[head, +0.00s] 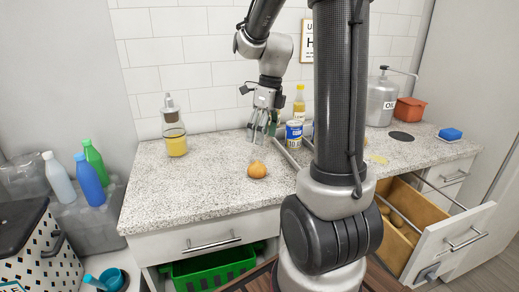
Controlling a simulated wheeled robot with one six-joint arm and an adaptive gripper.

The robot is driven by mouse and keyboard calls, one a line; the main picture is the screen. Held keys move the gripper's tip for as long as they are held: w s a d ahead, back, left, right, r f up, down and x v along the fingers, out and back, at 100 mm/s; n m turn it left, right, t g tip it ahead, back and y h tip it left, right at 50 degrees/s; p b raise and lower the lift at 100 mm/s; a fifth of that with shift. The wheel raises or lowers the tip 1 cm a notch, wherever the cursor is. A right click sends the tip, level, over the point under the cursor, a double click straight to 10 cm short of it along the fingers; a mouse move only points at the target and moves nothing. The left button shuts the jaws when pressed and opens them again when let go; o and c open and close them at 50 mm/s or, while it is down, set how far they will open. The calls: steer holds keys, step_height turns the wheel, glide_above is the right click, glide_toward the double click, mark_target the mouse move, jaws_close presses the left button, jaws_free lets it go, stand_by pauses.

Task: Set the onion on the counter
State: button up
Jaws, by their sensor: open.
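An onion (257,170), small and orange-brown, sits on the speckled counter (185,195) near its front edge, left of my arm column. My gripper (257,138) points down over the back of the counter, behind the onion and apart from it. Its fingers are open and look empty, though dark and green shapes right beside them are hard to make out.
A glass bottle with yellow liquid (174,135) stands at the back left. A blue can (294,133) and a yellow bottle (299,103) stand right of my gripper. An open drawer (430,235) juts out at right. The counter's left part is clear.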

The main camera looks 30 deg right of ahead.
steer(key=s+a+r+n+t+h, duration=0.1)
steer(key=s+r+n, duration=0.3)
steer(key=s+n, duration=0.4)
steer(key=s+a+r+n+t+h, duration=0.1)
steer(key=s+a+r+n+t, duration=0.2)
steer(key=n, duration=1.9)
steer(key=s+a, duration=0.1)
steer(key=s, duration=0.4)
steer(key=shift+s+a+r, duration=0.15)
steer(key=shift+s+r, duration=0.15)
steer(key=shift+r, duration=0.05)
